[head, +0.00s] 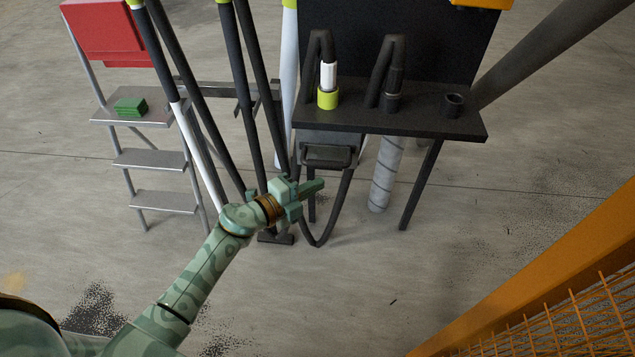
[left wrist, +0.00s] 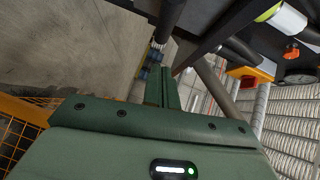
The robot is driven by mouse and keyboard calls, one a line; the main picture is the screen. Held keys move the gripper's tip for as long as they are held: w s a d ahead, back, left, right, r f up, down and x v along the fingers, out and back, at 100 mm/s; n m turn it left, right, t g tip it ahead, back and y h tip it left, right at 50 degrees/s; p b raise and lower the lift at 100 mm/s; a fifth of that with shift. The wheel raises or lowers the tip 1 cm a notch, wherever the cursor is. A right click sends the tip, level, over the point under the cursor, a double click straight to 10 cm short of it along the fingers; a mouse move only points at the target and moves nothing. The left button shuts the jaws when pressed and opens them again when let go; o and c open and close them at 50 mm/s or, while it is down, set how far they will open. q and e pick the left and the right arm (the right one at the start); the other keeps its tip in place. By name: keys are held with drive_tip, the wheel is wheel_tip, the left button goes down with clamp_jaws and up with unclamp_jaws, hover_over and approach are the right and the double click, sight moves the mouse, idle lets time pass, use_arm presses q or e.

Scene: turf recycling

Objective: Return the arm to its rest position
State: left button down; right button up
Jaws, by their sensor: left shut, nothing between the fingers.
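My left arm reaches in from the bottom left of the head view. Its green camouflage-patterned gripper (head: 312,188) is shut and empty, pointing right, in front of and below the black shelf (head: 420,121). In the left wrist view the shut gripper fingers (left wrist: 162,88) show at the middle, with nothing between them. The gripper appears apart from the shelf; its exact gap to the hanging black hose (head: 322,240) cannot be told. My right gripper is not in view.
The shelf carries a white and lime-green nozzle (head: 328,88) and a black cup (head: 452,104). Silver steps (head: 150,159) with a green block (head: 131,107) stand left, near black poles (head: 247,85). An orange mesh barrier (head: 540,270) crosses the lower right. Floor in the lower middle is clear.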

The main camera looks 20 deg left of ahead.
use_arm(q)
drive_tip(key=f+p+v, duration=0.1)
drive_tip(key=p+v, duration=0.1)
drive_tip(key=v, duration=0.6)
drive_tip(key=shift+s+a+r, duration=0.25)
drive_tip(key=shift+s+r, duration=0.05)
drive_tip(key=shift+s, duration=0.05)
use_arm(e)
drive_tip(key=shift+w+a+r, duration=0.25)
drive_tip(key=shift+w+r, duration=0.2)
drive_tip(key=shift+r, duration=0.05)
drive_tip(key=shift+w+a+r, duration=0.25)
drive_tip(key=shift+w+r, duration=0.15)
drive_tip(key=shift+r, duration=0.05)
